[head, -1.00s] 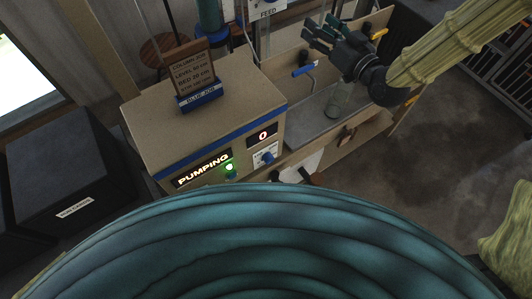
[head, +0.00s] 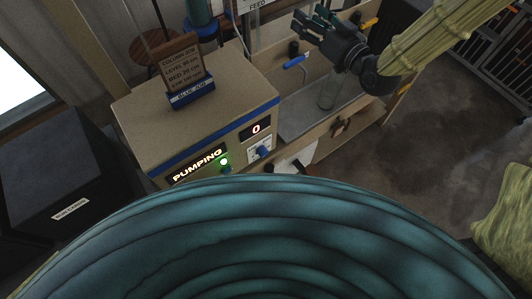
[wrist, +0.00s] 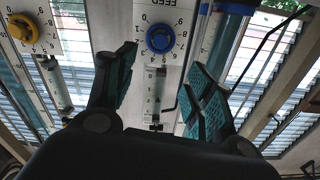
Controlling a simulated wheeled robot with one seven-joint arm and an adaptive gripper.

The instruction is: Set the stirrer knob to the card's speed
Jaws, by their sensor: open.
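The card (head: 181,64) stands in a blue "BLUE JOB" holder (head: 191,96) on a beige box; it reads "COLUMN JOB", a level and a bed line, and a last line too small to read surely. A small blue knob (head: 264,152) is on the box front, beneath a red display (head: 256,129) showing 0; its label is unreadable, so I cannot confirm it is the stirrer knob. My gripper (head: 307,24) is open and empty, up and right of the box. In the wrist view, a blue knob (wrist: 160,39) on a numbered "FEED" dial shows beyond my open fingers.
The box (head: 150,125) shows a lit "PUMPING" sign (head: 197,166) and green lamp (head: 224,161). A clear glass vessel (head: 327,95) and blue-handled tap (head: 296,61) are right of it. A yellow knob (wrist: 22,29) is left in the wrist view. Grey floor (head: 430,140) is open at right.

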